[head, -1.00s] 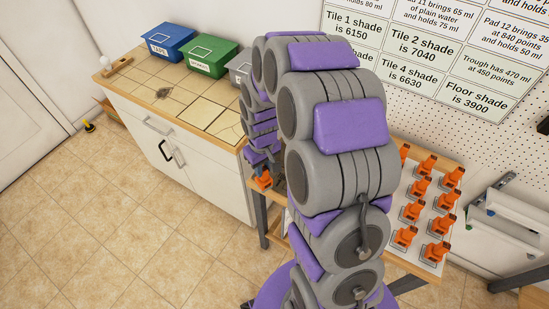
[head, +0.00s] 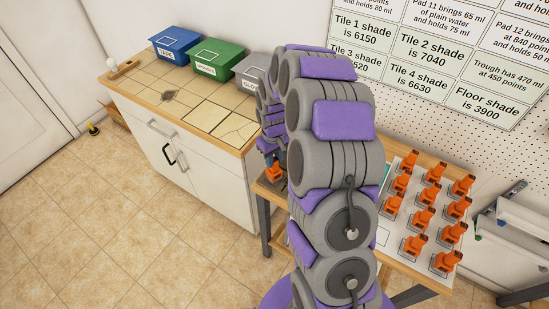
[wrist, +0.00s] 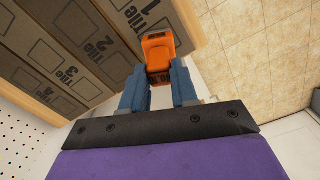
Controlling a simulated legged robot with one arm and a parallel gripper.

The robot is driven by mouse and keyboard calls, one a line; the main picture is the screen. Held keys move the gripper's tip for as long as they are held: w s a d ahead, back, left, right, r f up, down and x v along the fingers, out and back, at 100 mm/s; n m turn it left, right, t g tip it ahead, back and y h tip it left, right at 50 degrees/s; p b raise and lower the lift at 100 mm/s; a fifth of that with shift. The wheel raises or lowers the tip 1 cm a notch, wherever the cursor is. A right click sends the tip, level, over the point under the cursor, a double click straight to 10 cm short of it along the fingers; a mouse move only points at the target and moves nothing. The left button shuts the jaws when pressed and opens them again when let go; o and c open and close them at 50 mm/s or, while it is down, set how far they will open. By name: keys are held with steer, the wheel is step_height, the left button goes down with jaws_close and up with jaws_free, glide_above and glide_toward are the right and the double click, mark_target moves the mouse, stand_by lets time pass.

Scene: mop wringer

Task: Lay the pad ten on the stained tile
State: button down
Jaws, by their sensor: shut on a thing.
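My gripper (wrist: 158,88) is shut on an orange pad handle (wrist: 157,55) in the wrist view. Its two blue-grey fingers stand on either side of it. Print on the orange piece is too small to read, and its underside is hidden. In the head view the held orange piece (head: 274,172) shows beside the right end of the tiled counter, below my arm. The tiled counter top (head: 190,112) has a tile with a dark stain (head: 169,96) towards its left part, well away from my gripper. A cracked tile (head: 234,128) lies near its right end.
Blue (head: 175,45), green (head: 218,60) and grey (head: 250,70) bins stand along the counter's back. A rack of several orange-handled pads (head: 425,215) stands right of my arm. Brown panels marked Tile (wrist: 75,50) show in the wrist view. Floor (head: 110,210) before the counter is clear.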

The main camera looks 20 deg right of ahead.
steer(key=shift+a+r, duration=0.1)
steer(key=shift+a, duration=0.35)
steer(key=c, duration=1.3)
jaws_free()
steer(key=shift+c, duration=0.2)
steer(key=o, duration=0.5)
steer(key=shift+d, duration=0.65)
steer(key=shift+a, duration=0.35)
steer(key=shift+a+r, duration=0.1)
steer(key=shift+r, duration=0.15)
step_height(320, 180, up, 11)
steer(key=p, duration=0.3)
steer(key=s+a+r, duration=0.4)
steer(key=s+r, duration=0.1)
steer(key=s, duration=0.1)
steer(key=s+a+r, duration=0.2)
steer(key=s, duration=0.7)
steer(key=s+a+r+m+g, duration=0.1)
steer(key=s+a, duration=0.1)
steer(key=s, duration=0.8)
steer(key=s+a+r+m, duration=0.1)
steer(key=s+a+r, duration=0.1)
steer(key=s, duration=0.8)
steer(key=shift+a+r+g, duration=0.15)
steer(key=shift+r+g, duration=0.2)
steer(key=shift+g, duration=0.05)
